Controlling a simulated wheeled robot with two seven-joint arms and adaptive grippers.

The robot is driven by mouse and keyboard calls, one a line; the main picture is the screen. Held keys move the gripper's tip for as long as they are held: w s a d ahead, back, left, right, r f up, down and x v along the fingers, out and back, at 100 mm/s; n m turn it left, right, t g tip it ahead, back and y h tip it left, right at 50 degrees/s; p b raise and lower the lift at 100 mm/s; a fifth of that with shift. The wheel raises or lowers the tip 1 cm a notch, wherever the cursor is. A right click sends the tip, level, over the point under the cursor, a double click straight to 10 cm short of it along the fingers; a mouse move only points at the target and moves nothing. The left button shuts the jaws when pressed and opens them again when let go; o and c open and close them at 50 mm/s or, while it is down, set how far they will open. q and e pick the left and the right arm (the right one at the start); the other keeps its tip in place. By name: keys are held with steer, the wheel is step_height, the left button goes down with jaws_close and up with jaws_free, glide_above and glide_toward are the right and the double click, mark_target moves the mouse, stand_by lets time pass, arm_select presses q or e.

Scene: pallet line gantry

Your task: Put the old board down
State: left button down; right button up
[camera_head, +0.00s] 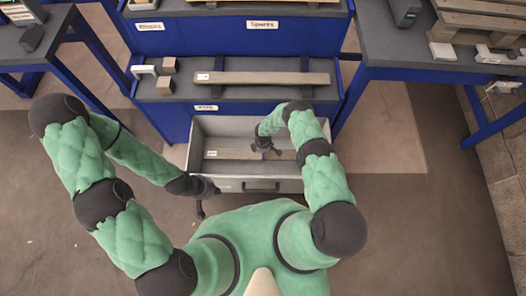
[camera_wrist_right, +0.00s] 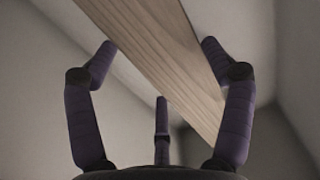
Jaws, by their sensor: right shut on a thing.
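An open grey drawer (camera_head: 196,150) sticks out of the blue bench, with a pale wooden board (camera_head: 230,154) low inside it. My right gripper (camera_head: 266,150) reaches down into the drawer and is shut on this board. In the right wrist view the board (camera_wrist_right: 165,60) runs slantwise between the spread fingers (camera_wrist_right: 162,95). Whether its underside touches the drawer floor cannot be told. My left gripper (camera_head: 206,197) is at the drawer's front left corner, its fingers apart and empty. Another board (camera_head: 265,78) lies on the dark shelf above the drawer.
Small blocks (camera_head: 167,75) stand at the shelf's left end. A label reading Spares (camera_head: 262,24) is on the blue face above. A dark bench (camera_head: 400,50) on the right holds a pallet (camera_head: 478,20). The floor right of the drawer is clear.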

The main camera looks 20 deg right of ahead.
steer(key=shift+f, duration=0.35)
steer(key=shift+f, duration=0.25)
steer(key=o, duration=1.4)
steer(key=shift+r, duration=0.5)
step_height(320, 180, up, 12)
steer(key=p, duration=0.6)
steer(key=s+a+r+m+y, duration=0.2)
steer(key=s+a+r+m, duration=0.1)
steer(key=s+r+m, duration=0.3)
steer(key=s+a+r+m+y, duration=0.2)
steer(key=s+a+r+m, duration=0.15)
steer(key=s+r, duration=0.35)
steer(key=s+r+m, duration=0.2)
steer(key=s+r, duration=0.1)
steer(key=s+d+r+m, duration=0.1)
steer(key=s+r+m, duration=0.4)
steer(key=s+r, duration=0.1)
steer(key=r, duration=0.1)
steer(key=shift+s+d+r+m, duration=0.1)
steer(key=shift+s+d+m, duration=0.2)
steer(key=shift+s+m, duration=0.1)
